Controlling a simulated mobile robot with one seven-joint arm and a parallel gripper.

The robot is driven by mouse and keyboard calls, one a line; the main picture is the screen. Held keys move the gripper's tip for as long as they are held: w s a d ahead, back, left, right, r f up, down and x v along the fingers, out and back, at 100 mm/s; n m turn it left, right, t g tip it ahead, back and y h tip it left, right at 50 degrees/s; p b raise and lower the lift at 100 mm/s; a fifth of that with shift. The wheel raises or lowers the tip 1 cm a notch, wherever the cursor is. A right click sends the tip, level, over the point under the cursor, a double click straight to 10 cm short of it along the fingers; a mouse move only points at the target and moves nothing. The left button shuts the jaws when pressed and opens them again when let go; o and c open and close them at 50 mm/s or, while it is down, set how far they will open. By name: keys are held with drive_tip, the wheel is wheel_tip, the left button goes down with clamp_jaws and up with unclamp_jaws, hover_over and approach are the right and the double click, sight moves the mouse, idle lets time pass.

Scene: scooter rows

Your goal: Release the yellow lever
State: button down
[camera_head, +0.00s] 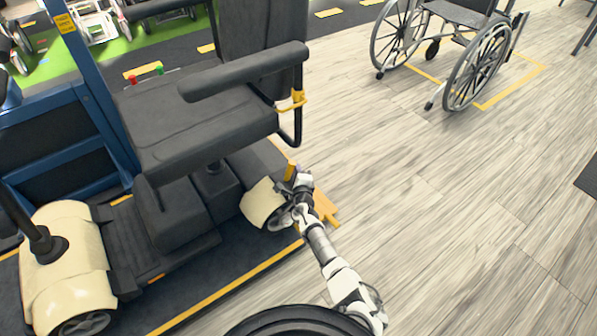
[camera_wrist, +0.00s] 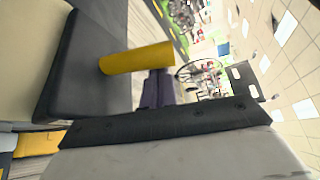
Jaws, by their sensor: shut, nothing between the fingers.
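The yellow lever (camera_head: 290,169) is a short bar low at the rear of the mobility scooter (camera_head: 190,120), beside the cream rear wheel cover (camera_head: 262,203). In the wrist view the lever (camera_wrist: 137,58) is a yellow cylinder sticking out of a dark grey block (camera_wrist: 90,70). My gripper (camera_head: 300,182) is at the scooter's rear, right next to the lever. In the wrist view the dark fingers of my gripper (camera_wrist: 157,85) are together and empty, close to the lever's free end. I cannot tell whether they touch it.
A blue frame (camera_head: 90,100) stands at the left. A yellow fitting (camera_head: 298,98) sits on the seat's side. A yellow floor piece (camera_head: 325,207) lies beside my gripper. A wheelchair (camera_head: 455,45) stands at the upper right. The wooden floor at the right is clear.

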drive_tip(key=shift+s+a+r+n+t, duration=0.15)
drive_tip(key=shift+a+n+t, duration=0.1)
drive_tip(key=shift+n+t, duration=0.2)
drive_tip(key=shift+s+a+r+n+t+b, duration=0.1)
drive_tip(key=shift+s+a+n+t+b, duration=0.15)
drive_tip(key=shift+n, duration=0.3)
drive_tip(key=shift+s+a+r+n+t+b, duration=0.1)
drive_tip(key=shift+a+n+t, duration=0.2)
drive_tip(key=shift+n, duration=0.2)
drive_tip(key=shift+s+a+n+t, duration=0.3)
drive_tip(key=shift+a+n+t, duration=0.15)
drive_tip(key=shift+n, duration=0.55)
drive_tip(key=shift+s+a+n+t, duration=0.3)
drive_tip(key=shift+n+t, duration=0.15)
drive_tip(key=shift+n, duration=0.55)
